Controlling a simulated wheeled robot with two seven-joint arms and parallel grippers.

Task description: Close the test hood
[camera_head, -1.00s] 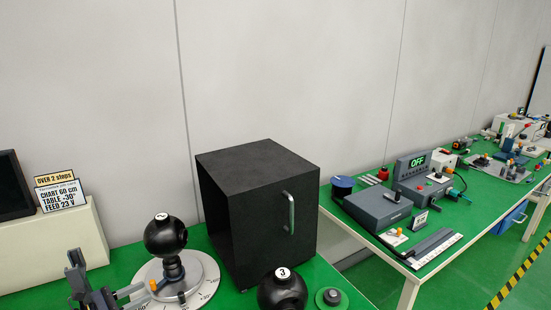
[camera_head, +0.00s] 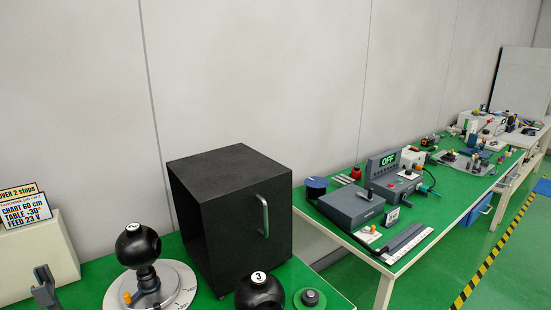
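A dark grey jaw-like part (camera_head: 45,290) at the bottom left edge appears to be my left gripper. It is mostly cut off by the frame, well left of the hood and apart from it, and whether it is open is not clear. My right gripper is not in view.
A black ball marked 2 (camera_head: 138,245) stands on a dial plate (camera_head: 180,284) left of the hood. A cream box (camera_head: 40,262) is at left. Another equipment table (camera_head: 405,250) stands right.

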